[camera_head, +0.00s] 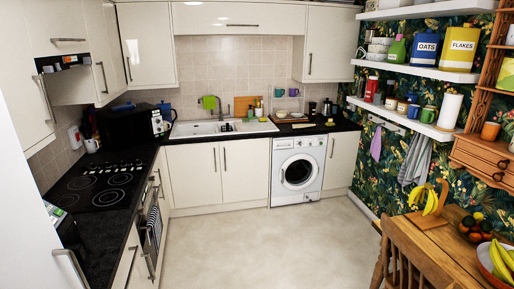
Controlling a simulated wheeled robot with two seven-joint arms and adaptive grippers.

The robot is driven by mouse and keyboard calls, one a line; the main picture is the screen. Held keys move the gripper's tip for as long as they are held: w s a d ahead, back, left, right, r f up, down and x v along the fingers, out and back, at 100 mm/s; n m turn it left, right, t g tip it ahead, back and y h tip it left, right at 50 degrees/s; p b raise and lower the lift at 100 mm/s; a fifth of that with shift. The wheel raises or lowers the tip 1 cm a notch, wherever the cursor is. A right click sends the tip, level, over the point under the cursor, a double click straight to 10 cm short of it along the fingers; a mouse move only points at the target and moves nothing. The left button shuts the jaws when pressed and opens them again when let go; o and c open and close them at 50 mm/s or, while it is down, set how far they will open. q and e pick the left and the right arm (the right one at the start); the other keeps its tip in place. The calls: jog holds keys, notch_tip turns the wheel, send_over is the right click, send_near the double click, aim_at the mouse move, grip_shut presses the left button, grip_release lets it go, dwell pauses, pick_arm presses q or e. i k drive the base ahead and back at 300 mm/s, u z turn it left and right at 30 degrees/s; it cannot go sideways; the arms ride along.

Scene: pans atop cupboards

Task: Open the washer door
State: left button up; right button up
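A white front-loading washer (297,170) stands under the dark counter at the back of the kitchen, right of the middle of the picture. Its round door (298,172) with a dark glass centre faces me and looks shut. A control panel strip (300,143) runs along its top. Neither of my grippers shows in the head view, so I cannot see their state or their distance to the washer.
The pale floor (235,240) between me and the washer is clear. Cupboards and an oven line the left under a dark counter. A wooden chair (398,258) and table (450,245) with fruit stand at the front right. Shelves (420,70) hang on the right wall.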

aim_at(293, 158)
jog(key=z, duration=0.55)
jog(key=i, duration=4.2)
jog(key=u, duration=0.9)
jog(key=i, duration=0.85)
jog(key=u, duration=0.35)
